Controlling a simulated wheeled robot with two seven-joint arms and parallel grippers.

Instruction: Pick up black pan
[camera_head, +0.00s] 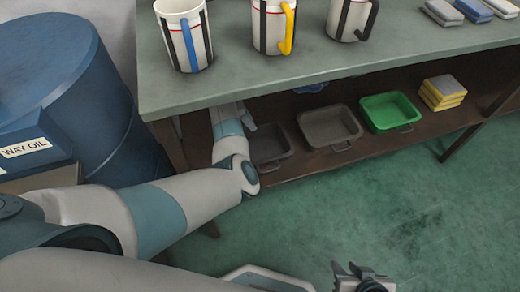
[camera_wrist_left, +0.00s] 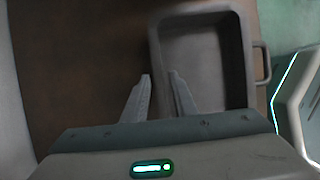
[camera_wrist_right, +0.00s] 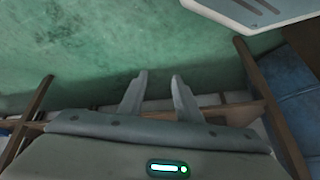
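The black pan (camera_head: 271,150) is a dark rectangular tray with a handle. It sits at the left end of the brown shelf under the table, partly hidden by my left arm and the table. In the left wrist view the pan (camera_wrist_left: 205,60) fills the upper middle, with its handle at right. My left gripper (camera_wrist_left: 159,75) is open, one finger on each side of the pan's left wall in that picture; I cannot tell its height over the rim. My right gripper (camera_head: 362,272) is low over the floor; the right wrist view shows it (camera_wrist_right: 159,76) open and empty.
A grey pan (camera_head: 330,127), a green pan (camera_head: 390,110) and yellow-grey sponges (camera_head: 442,93) stand further right on the shelf (camera_head: 310,166). The tabletop (camera_head: 225,88) overhangs them and holds several mugs. A blue barrel (camera_head: 75,85) stands at left. The green floor is clear.

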